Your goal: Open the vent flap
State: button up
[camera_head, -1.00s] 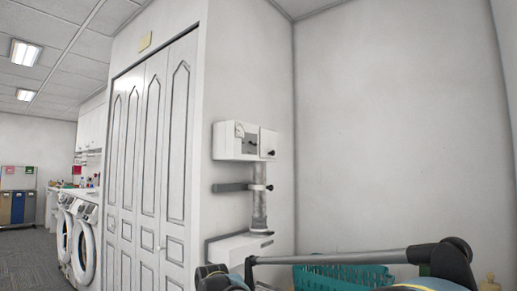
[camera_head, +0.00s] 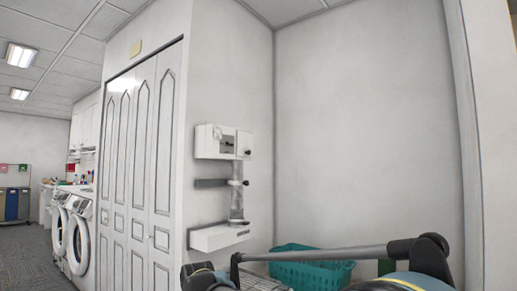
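A white wall unit is mounted on the wall right of the folding doors. Its upper white box (camera_head: 207,141) has a dark opening and, at the right, a small white panel (camera_head: 243,140) with a dark knob. Below are a dark grey bar (camera_head: 210,183) with another knob, a grey pipe (camera_head: 237,205) and a lower white box (camera_head: 215,238) with a small dark knob. I cannot tell which part is the vent flap. My arm's grey tube and dark joints cross the bottom, in front of and below the unit. My gripper is not in view.
A teal basket (camera_head: 310,274) stands in the corner, partly behind my arm, beside a wire rack (camera_head: 262,283). White folding doors (camera_head: 140,150) are shut at the left. Washing machines (camera_head: 78,235) stand farther left. The wall right of the unit is bare.

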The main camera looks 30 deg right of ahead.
aim_at(244, 140)
jog(key=z, duration=0.75)
jog(key=i, duration=0.95)
jog(key=z, duration=0.45)
jog(key=k, duration=1.4)
jog(key=u, duration=0.25)
jog(key=i, duration=1)
